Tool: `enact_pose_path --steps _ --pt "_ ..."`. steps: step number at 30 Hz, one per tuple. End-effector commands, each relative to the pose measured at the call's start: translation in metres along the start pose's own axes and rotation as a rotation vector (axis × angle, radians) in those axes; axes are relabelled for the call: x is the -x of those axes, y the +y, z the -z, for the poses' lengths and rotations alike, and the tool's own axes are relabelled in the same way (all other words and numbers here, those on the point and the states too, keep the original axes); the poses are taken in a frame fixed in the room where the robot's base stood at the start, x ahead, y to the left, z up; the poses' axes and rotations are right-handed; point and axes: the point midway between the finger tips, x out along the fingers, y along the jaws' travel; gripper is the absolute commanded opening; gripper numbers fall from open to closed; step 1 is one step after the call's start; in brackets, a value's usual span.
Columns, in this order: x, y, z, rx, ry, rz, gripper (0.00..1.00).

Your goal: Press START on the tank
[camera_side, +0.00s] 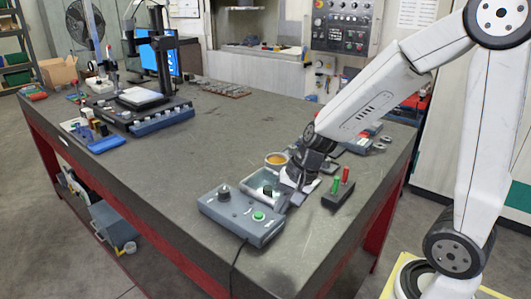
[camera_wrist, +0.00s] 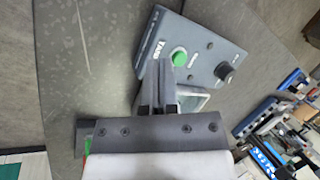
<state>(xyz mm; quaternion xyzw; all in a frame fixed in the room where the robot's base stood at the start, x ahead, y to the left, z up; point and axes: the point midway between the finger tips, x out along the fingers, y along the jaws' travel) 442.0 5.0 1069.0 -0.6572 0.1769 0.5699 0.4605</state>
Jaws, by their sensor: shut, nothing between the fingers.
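The grey tank control box (camera_side: 240,218) stands near the table's front edge in the side view, with a green button (camera_side: 258,215) and a black knob (camera_side: 224,193) on its top. In the wrist view the box (camera_wrist: 205,48) shows the word TANK, the green button (camera_wrist: 179,57) and the knob (camera_wrist: 226,72). A grey open basin (camera_side: 259,178) adjoins the box's far side. My gripper (camera_side: 297,199) is shut and empty, pointing down at the right of the basin. In the wrist view its fingertips (camera_wrist: 165,62) appear just beside the green button; their height above it is unclear.
A dark block with red and green upright handles (camera_side: 338,190) stands right of my gripper. A cup with orange-brown contents (camera_side: 277,160) is behind the basin. A stand with a white plate (camera_side: 140,97) is at the far left. The table's middle (camera_side: 190,130) is clear.

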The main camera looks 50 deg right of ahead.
Motion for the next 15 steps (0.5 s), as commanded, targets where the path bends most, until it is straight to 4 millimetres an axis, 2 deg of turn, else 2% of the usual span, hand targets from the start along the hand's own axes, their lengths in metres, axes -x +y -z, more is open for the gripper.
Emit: enact_pose_path --steps 9,15 --pt "0.018 -0.038 0.022 -0.392 -0.072 0.195 0.0" --pt "0.03 -0.058 0.035 -0.564 -0.116 0.3 0.0"
